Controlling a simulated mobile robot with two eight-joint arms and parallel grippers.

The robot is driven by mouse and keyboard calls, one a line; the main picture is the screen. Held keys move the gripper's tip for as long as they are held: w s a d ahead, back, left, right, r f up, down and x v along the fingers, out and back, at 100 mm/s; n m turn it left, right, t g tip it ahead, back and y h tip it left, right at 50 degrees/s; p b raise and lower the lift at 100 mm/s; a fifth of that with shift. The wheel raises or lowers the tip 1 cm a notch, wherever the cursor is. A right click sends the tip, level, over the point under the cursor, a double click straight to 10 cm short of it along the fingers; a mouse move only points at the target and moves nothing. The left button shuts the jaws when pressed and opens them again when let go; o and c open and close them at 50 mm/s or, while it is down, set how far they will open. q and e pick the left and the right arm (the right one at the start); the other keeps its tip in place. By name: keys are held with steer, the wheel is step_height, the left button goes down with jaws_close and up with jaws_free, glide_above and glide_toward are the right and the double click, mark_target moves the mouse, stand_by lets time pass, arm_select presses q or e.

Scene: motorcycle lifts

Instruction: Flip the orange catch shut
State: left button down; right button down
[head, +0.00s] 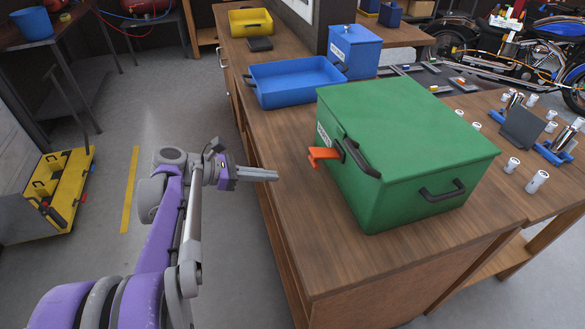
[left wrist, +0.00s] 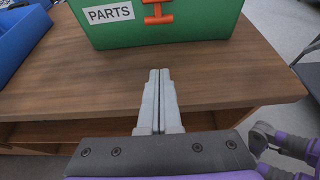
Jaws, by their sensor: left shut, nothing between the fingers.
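The orange catch (head: 322,156) is on the front of the green box (head: 400,118), and in the head view it juts outward from the box wall. The box's lid looks closed. In the left wrist view, the catch (left wrist: 157,13) shows at the top edge, right of a white PARTS label (left wrist: 114,14), with its upper part cut off. My left gripper (head: 276,175) is shut and empty, with its fingers pointing toward the box. Its fingertips (left wrist: 160,72) are over the bench's front edge, apart from the catch. My right gripper is not in view.
The green box stands on the wooden bench (head: 330,262). A blue tray (head: 294,98), a blue box (head: 355,50) and a yellow bin (head: 250,22) stand farther back. White cylinders (head: 537,181) stand right of the box. The bench top before the catch is clear.

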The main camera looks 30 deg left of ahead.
mark_target(322, 158)
arm_select(q)
steer(key=x, duration=1)
step_height(322, 158, up, 3)
steer(key=shift+r+p, duration=0.25)
steer(key=shift+p, duration=0.05)
steer(key=shift+r, duration=0.35)
steer(key=shift+r, duration=0.15)
steer(key=shift+r+g+y+p, duration=0.15)
steer(key=shift+g+y+p, duration=0.15)
steer(key=shift+p, duration=0.25)
steer(key=shift+s+r+p, duration=0.1)
steer(key=shift+r+p, duration=0.1)
steer(key=shift+p, duration=0.1)
